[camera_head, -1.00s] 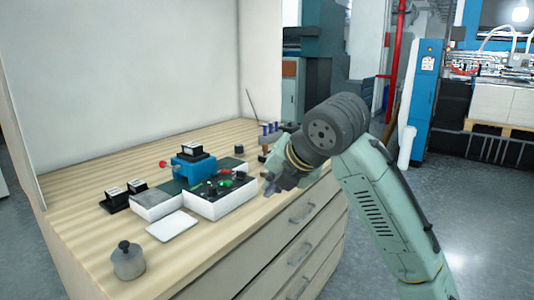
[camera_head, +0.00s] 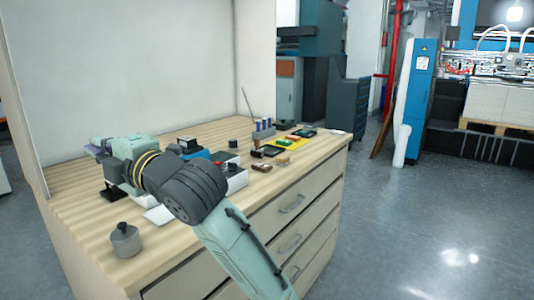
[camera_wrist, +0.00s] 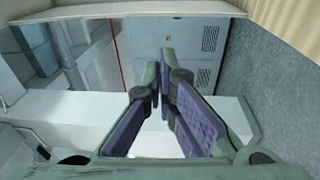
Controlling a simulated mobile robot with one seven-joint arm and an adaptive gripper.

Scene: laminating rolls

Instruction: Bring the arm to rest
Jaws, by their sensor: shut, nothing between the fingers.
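My arm reaches in from the bottom of the head view, over the left half of the wooden-topped cabinet (camera_head: 75,235). My gripper (camera_head: 93,148) is at the far left end of the arm, above the worktop and pointing left toward the pale panel. In the wrist view my gripper (camera_wrist: 162,62) shows two purple-padded fingers with their tips together and nothing between them. The arm hides part of the worktop, including much of the blue device (camera_head: 202,154) and the white box (camera_head: 236,181).
A grey knobbed weight (camera_head: 125,241) stands at the front left of the worktop. A black stand (camera_head: 113,192) is below the arm. A rack with blue-topped items (camera_head: 263,129) and small coloured pieces (camera_head: 283,142) lie toward the right end. The floor to the right is clear.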

